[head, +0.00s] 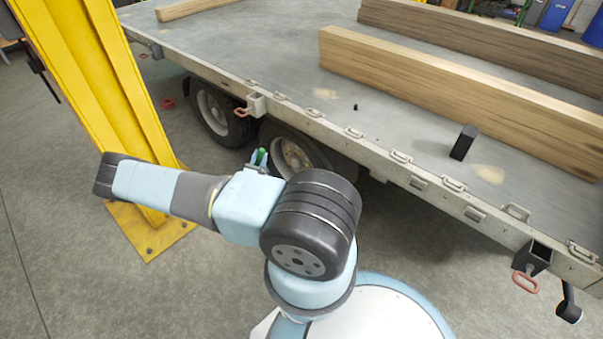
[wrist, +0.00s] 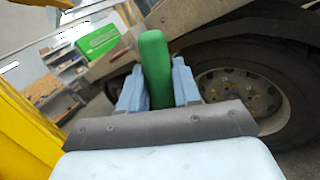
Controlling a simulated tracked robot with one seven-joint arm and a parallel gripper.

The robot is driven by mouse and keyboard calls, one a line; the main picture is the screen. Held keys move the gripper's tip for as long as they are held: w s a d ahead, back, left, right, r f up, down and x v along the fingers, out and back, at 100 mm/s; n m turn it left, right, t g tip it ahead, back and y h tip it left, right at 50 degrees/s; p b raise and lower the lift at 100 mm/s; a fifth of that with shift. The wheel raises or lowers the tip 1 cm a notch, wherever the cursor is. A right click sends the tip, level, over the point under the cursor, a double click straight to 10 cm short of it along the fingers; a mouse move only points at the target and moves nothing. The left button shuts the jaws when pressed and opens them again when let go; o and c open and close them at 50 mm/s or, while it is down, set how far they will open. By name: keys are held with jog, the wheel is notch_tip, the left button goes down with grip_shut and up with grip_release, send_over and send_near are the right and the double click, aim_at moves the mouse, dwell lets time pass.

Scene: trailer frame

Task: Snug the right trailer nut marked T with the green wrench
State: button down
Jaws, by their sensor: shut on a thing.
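My gripper (wrist: 158,88) is shut on the green wrench (wrist: 154,62), whose green handle stands up between the two pale blue fingers in the wrist view. In the head view a small green part of the wrench (head: 261,156) shows at my gripper (head: 258,160), in front of the trailer's wheels. The wrench's working end cannot be made out. The trailer wheel (head: 292,155) has a rim with several yellowish nuts, and the wheel also fills the right of the wrist view (wrist: 240,92). No T mark can be read. My gripper appears apart from the wheel.
A yellow post (head: 95,90) with a base plate stands on the left, close to my arm. The trailer bed (head: 400,110) carries timber beams (head: 460,90) and a small black block (head: 464,142). A second wheel (head: 213,110) is further left. Floor at lower left is clear.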

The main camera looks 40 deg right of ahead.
jog(key=s+d+f+m+g+h, duration=0.4)
jog(key=s+d+f+m+g, duration=0.5)
jog(key=d+f+m+g, duration=0.2)
jog(key=d+g, duration=0.2)
jog(key=g, duration=0.1)
jog(key=shift+s+d+f, duration=0.2)
jog(key=shift+d, duration=0.1)
